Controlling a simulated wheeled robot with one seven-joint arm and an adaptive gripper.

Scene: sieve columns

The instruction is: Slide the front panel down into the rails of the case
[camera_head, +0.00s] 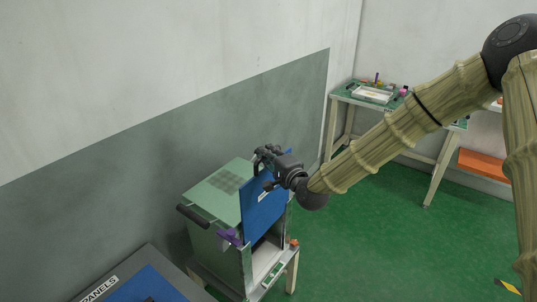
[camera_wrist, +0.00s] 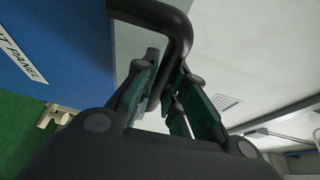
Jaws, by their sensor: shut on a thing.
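The front panel (camera_head: 265,212) is a blue upright sheet at the open front of the pale green case (camera_head: 218,188). Its upper part stands above the case top, and the case opening shows below its lower edge. I cannot tell whether its side edges sit inside the rails (camera_head: 249,270). My gripper (camera_head: 265,166) is at the panel's top, shut on its black handle (camera_wrist: 178,22). In the wrist view the fingers (camera_wrist: 165,85) close around this handle, beside the blue panel (camera_wrist: 55,45) with its white label.
The case stands on a light-framed stand (camera_head: 292,272). A purple clamp-like part (camera_head: 229,237) and a black bar handle (camera_head: 193,216) are on its left side. A dark board marked PANELS (camera_head: 190,285) is at the front left. A table with a white tray (camera_head: 373,95) stands behind. Green floor is free to the right.

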